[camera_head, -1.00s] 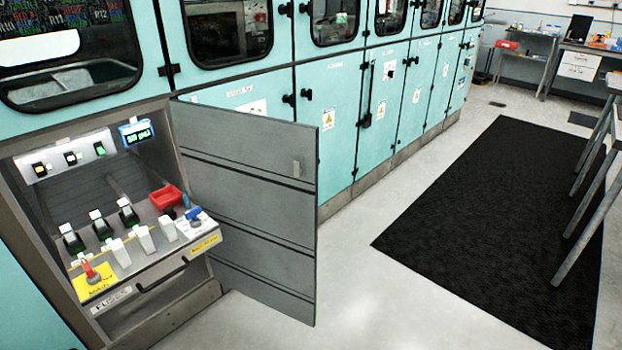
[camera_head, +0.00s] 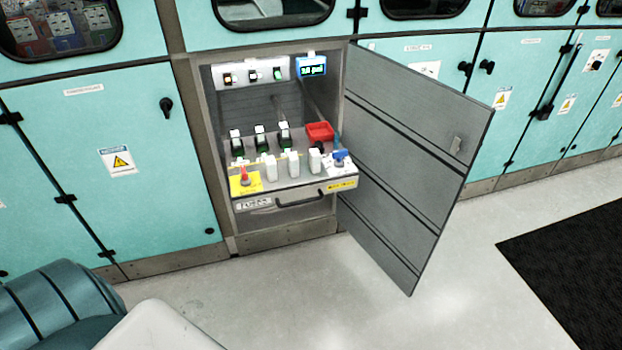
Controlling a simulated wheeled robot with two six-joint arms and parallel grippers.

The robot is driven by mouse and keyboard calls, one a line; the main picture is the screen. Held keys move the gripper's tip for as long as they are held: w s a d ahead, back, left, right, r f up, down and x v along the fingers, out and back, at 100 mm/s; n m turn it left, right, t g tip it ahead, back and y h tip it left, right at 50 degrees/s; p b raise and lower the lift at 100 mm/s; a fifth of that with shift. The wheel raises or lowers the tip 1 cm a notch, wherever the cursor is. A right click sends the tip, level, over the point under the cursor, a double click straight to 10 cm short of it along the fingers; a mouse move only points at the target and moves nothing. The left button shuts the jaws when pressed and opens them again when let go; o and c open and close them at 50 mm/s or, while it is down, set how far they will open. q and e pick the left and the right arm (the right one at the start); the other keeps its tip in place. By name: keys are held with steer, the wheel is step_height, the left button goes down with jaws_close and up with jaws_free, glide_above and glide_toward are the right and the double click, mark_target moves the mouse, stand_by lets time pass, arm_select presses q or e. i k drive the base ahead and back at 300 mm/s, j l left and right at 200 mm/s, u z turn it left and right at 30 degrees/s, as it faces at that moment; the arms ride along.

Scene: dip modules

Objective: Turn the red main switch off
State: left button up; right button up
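The red main switch (camera_head: 244,174) stands on a yellow plate (camera_head: 246,184) at the front left of a pull-out panel (camera_head: 293,186) inside an open cabinet. Its red handle points roughly upward; it is too small to tell its exact setting. Neither of my grippers is in view, and nothing touches the switch.
The grey cabinet door (camera_head: 410,160) stands open to the right. The panel also holds several white and green-black modules, a red bin (camera_head: 320,131) and a blue-handled switch (camera_head: 340,155). A small display (camera_head: 312,68) is lit above. Clear floor (camera_head: 310,290) lies in front; a black mat (camera_head: 575,270) is at right.

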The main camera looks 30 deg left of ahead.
mark_target(244, 176)
steer(key=u, duration=1.4)
